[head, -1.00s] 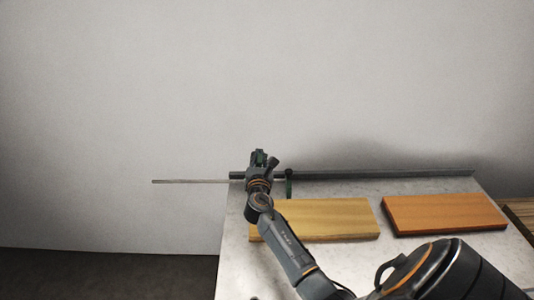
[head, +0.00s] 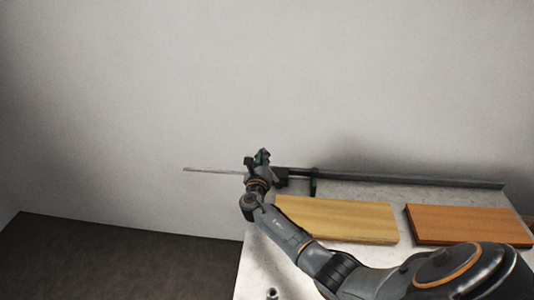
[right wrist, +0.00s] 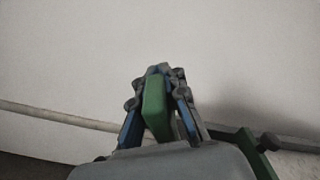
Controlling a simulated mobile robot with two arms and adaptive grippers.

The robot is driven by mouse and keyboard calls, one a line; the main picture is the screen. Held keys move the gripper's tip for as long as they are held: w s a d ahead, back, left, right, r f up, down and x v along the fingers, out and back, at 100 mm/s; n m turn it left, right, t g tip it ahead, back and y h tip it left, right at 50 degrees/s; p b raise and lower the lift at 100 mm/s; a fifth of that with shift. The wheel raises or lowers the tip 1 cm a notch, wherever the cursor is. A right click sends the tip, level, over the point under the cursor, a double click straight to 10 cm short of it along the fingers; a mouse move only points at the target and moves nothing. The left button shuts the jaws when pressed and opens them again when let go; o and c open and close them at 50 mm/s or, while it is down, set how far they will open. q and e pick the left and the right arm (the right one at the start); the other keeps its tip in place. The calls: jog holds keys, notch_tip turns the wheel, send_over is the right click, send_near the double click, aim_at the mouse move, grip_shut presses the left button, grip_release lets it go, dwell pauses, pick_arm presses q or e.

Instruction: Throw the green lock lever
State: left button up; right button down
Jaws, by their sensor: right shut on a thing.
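My right gripper (head: 260,158) is at the left end of the rail along the table's back edge. In the right wrist view its blue-and-grey fingers (right wrist: 158,100) are shut on both sides of an upright green piece (right wrist: 155,108), which I take for the green lock lever. In the head view only a small bit of green shows among the fingers. The lever's base is hidden by the gripper body. My left gripper is not in view.
A second green part (head: 313,187) stands at the rail (head: 410,180), right of the gripper; it also shows in the right wrist view (right wrist: 258,155). A thin rod (head: 212,170) sticks out left past the table. Yellow (head: 340,219) and orange (head: 468,225) boards lie on the pale table (head: 262,262).

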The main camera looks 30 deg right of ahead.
jog(key=shift+w+a+f+n, duration=0.1)
jog(key=shift+a+f+n, duration=0.05)
jog(key=shift+n, duration=0.15)
jog(key=c, duration=1.3)
grip_release()
jog(key=shift+w, duration=0.1)
jog(key=v, duration=1.2)
jog(key=shift+a+f, duration=0.1)
